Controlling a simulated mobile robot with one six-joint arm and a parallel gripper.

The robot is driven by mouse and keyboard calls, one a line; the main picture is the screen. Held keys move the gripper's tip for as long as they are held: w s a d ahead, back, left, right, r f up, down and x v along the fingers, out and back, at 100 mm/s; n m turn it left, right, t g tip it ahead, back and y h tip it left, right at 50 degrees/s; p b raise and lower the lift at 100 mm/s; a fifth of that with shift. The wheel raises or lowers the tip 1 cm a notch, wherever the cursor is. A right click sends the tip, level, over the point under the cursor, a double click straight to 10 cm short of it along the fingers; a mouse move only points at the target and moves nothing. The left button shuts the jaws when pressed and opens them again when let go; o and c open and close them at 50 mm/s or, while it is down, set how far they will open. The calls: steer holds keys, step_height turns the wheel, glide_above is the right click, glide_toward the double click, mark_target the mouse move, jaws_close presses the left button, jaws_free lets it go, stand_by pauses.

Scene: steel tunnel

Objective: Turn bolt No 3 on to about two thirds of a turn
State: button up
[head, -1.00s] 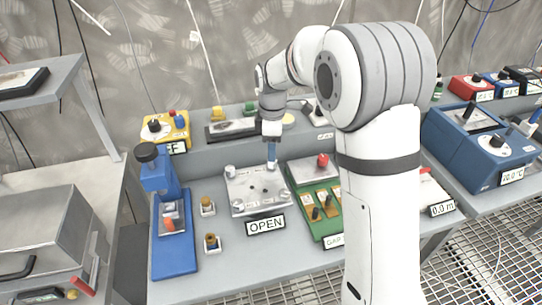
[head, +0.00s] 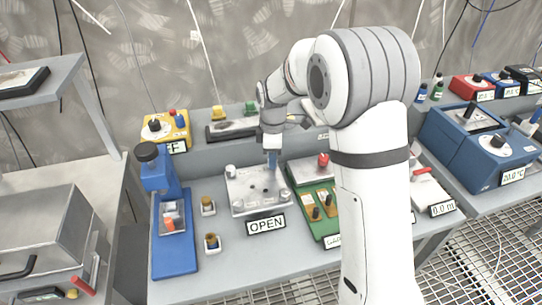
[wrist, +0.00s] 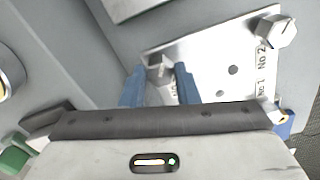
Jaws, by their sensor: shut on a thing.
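A silver bolt plate (head: 240,201) lies flat on the bench, with a sign reading OPEN (head: 265,224) at its front. My gripper (head: 272,166) points down at the plate's back right corner. In the wrist view my gripper's blue fingers (wrist: 160,88) are shut on a silver bolt head (wrist: 159,68). The label beside this bolt is mostly hidden by the fingers, so its number cannot be read. Another bolt (wrist: 275,32) stands by the label No 2 at the plate's corner. A No 1 label shows lower on the same edge. Dark holes lie between.
A blue press (head: 170,215) stands left of the plate, with two small knobs (head: 211,241) between. A green board (head: 312,212) with a red knob is close on the right. A yellow box (head: 165,132) stands on the back ledge.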

steer(key=shift+c, duration=1.4)
steer(key=shift+s+a, duration=0.1)
steer(key=shift+m, duration=0.3)
steer(key=m, duration=0.4)
steer(key=shift+f+m, duration=0.15)
steer(key=shift+m, duration=0.25)
steer(key=m, duration=0.6)
steer(key=shift+s, duration=0.1)
steer(key=m, duration=0.5)
steer(key=shift+m, duration=0.3)
steer(key=m, duration=0.5)
steer(key=shift+m, duration=0.4)
